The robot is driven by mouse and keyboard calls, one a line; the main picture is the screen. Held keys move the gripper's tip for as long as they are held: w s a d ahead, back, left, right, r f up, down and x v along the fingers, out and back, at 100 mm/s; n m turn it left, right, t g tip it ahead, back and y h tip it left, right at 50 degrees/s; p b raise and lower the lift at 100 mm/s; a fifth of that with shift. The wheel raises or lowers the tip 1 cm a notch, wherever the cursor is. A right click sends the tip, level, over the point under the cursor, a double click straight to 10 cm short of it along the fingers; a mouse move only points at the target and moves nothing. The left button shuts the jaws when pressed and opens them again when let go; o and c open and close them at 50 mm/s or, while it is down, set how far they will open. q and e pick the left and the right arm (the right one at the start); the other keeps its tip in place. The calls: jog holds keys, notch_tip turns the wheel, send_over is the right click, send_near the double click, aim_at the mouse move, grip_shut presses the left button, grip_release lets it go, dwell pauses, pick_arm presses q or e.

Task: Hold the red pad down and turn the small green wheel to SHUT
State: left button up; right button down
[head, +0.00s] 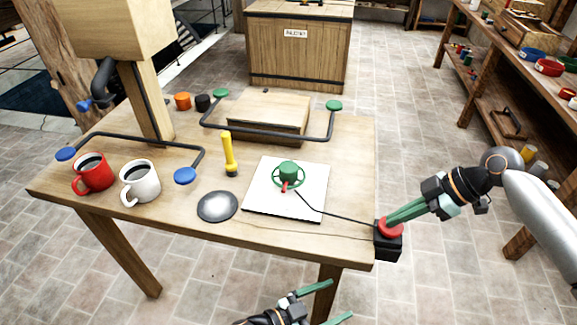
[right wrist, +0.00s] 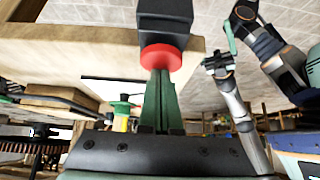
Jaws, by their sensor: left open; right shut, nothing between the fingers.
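The red pad (head: 388,232) sits on a black box (head: 389,247) at the table's near right corner. My right gripper (head: 391,221) is shut and empty, its fingertips against the red pad. In the right wrist view the fingertips (right wrist: 160,76) also meet the red pad (right wrist: 161,57); whether it is pressed in I cannot tell. The small green wheel (head: 288,173) stands on a white plate (head: 257,203); its red pointer (head: 285,187) points toward the table's near edge. No SHUT mark is readable. My left gripper (head: 340,300) is open and empty, in front of the table's near edge.
A yellow-handled tool (head: 229,155), a grey disc (head: 217,207), a white mug (head: 140,183) and a red mug (head: 93,174) stand left of the plate. A black cable (head: 345,217) runs from the box to the wheel. A wooden block (head: 268,112) and dark bars lie behind.

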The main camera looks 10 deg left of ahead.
pick_arm(q)
jog(key=s+d+r+m+g+h, duration=0.2)
jog(key=d+r+m+g+h, duration=0.3)
jog(key=d+r+m+g, duration=0.45)
notch_tip(320, 180, up, 20)
jog(key=m+y, duration=0.7)
jog(key=y, duration=1)
send_over(288, 166)
notch_tip(288, 166, down, 11)
jog(key=shift+f, duration=0.1)
